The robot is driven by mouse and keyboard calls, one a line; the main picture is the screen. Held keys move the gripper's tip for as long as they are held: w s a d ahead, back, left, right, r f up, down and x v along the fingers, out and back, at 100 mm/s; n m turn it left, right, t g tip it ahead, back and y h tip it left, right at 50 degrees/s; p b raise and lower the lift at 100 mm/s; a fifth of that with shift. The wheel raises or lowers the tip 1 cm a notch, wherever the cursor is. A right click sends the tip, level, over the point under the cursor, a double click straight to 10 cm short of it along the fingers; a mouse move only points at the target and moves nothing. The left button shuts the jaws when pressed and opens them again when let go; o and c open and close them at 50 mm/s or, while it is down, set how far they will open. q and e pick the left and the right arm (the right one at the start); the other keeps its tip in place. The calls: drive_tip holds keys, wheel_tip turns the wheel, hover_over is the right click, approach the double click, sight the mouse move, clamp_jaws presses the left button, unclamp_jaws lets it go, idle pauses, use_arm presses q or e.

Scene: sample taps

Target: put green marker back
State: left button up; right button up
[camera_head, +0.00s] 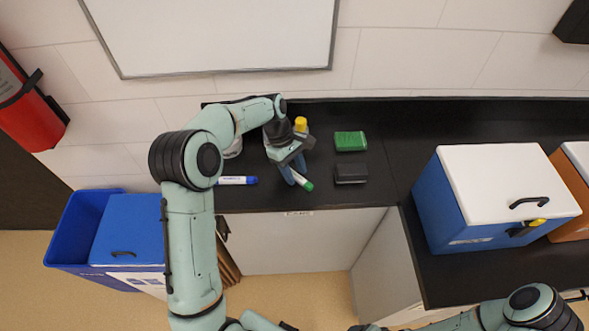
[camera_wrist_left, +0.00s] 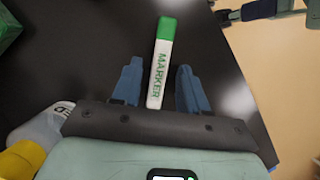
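The green marker (camera_head: 302,181) has a white body and a green cap and lies on the black counter near its front edge. In the left wrist view the marker (camera_wrist_left: 161,62) lies between the blue fingers, cap pointing away from the palm. My left gripper (camera_head: 293,173) is over the marker; its fingers (camera_wrist_left: 159,72) are apart, with a gap on each side of it. A white container (camera_head: 233,149), partly hidden by my left arm, stands at the back.
A blue marker (camera_head: 237,180) lies to the left. A yellow-capped bottle (camera_head: 300,124) stands just behind the gripper. A green block (camera_head: 350,141) and a dark block (camera_head: 351,173) are to the right. A blue cooler (camera_head: 468,200) stands farther right.

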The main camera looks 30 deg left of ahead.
use_arm(q)
drive_tip(key=shift+r, duration=0.1)
drive_tip(key=p+v, duration=0.2)
drive_tip(key=v, duration=1)
use_arm(e)
drive_tip(key=w+r, duration=0.3)
drive_tip(key=shift+w, duration=0.15)
